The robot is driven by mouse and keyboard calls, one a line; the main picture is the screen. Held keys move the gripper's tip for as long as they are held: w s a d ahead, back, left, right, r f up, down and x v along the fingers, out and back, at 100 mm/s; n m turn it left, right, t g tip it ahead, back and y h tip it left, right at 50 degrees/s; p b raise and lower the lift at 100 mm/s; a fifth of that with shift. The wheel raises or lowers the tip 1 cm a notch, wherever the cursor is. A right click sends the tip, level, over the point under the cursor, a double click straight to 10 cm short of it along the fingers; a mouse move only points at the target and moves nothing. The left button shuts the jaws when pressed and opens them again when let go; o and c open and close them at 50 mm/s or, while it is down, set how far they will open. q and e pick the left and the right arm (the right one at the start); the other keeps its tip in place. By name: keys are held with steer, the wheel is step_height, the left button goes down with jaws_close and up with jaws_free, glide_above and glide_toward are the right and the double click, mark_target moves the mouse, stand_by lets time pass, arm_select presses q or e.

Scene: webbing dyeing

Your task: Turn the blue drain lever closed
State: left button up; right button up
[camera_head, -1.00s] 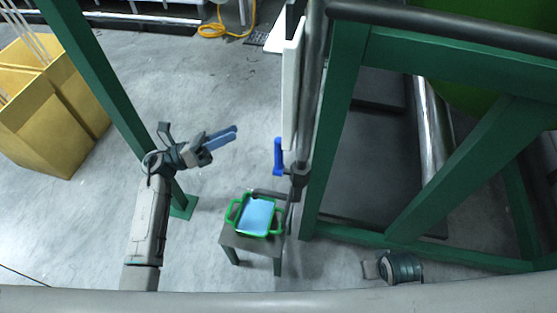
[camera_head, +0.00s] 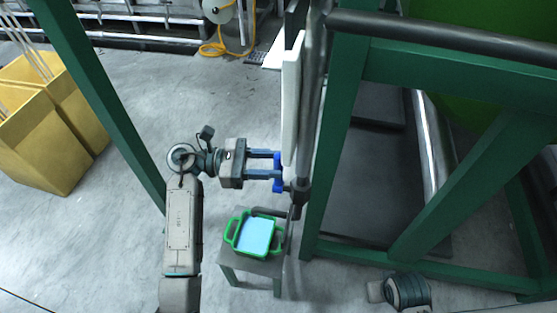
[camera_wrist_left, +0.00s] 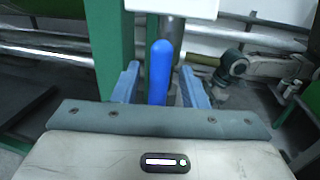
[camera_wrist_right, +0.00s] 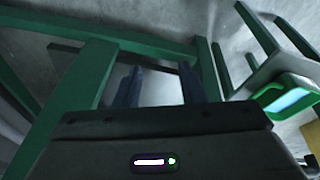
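The blue drain lever (camera_head: 277,185) is on a dark valve fitting (camera_head: 300,190) on the vertical pipe, above the small stand. My left gripper (camera_head: 279,164) is at the lever, with its two fingers reaching right toward it. In the left wrist view the lever (camera_wrist_left: 160,70) stands upright between the two blue fingers (camera_wrist_left: 158,85), with a gap on each side, so the gripper is open around it. Contact is not visible. My right gripper (camera_wrist_right: 160,85) shows two fingers apart in its wrist view, with nothing between them.
A green tray (camera_head: 237,247) with light blue liquid sits on a small stand (camera_head: 268,268) below the valve. A green frame (camera_head: 335,150) stands right of the pipe, and a white panel (camera_head: 291,95) hangs close above the lever. Yellow bins (camera_head: 40,150) are at the left.

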arm_select(q)
steer(key=shift+d, duration=1)
arm_select(e)
steer(key=shift+f, duration=0.65)
arm_select(q)
jaws_close()
steer(key=shift+s+f, duration=0.1)
arm_select(e)
steer(key=shift+d+r, duration=0.1)
